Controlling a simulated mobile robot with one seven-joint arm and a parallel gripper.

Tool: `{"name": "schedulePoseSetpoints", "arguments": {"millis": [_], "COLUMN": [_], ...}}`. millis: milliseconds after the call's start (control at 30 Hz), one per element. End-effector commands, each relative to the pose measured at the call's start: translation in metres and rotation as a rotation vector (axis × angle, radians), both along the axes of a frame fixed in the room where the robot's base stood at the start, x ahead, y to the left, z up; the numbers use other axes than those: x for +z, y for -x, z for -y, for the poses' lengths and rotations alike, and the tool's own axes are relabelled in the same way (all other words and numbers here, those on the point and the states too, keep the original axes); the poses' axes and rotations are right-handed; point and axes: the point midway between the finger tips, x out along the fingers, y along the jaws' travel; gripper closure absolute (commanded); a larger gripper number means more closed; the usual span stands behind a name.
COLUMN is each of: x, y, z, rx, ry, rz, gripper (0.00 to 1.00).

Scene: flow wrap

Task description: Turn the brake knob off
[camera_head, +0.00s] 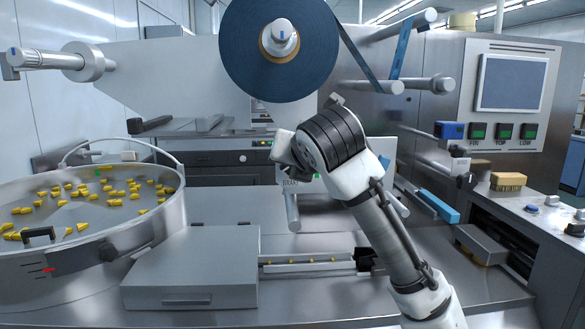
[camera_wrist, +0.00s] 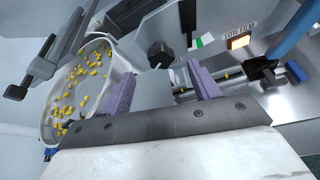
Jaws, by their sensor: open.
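The brake knob (camera_wrist: 160,55) is black with projecting grips and sits on the grey machine panel in the wrist view. It lies ahead of and between my gripper's (camera_wrist: 161,88) two purple fingers, which are spread apart and empty. A visible gap separates the fingers from the knob. In the head view, my arm and wrist hide the knob and my fingertips. A partly covered brake label (camera_head: 291,182) shows just below my wrist. I cannot read the knob's setting.
A blue film roll (camera_head: 281,48) hangs above my wrist. A round metal bowl (camera_head: 95,245) of yellow pieces stands at left, beside a grey box-shaped cover (camera_head: 195,268). A lit low-film lamp (camera_wrist: 239,42) is right of the knob in the wrist view. A brush (camera_head: 508,181) lies at right.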

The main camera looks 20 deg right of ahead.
Motion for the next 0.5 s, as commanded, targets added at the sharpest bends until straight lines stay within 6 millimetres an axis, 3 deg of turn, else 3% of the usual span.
{"name": "schedulePoseSetpoints", "arguments": {"millis": [233, 500], "x": [0.018, 0.028], "y": [0.049, 0.071], "z": [-0.008, -0.012], "rx": [0.0, -0.001], "ry": [0.002, -0.001], "rz": [0.003, 0.0], "gripper": [0.39, 0.39]}}
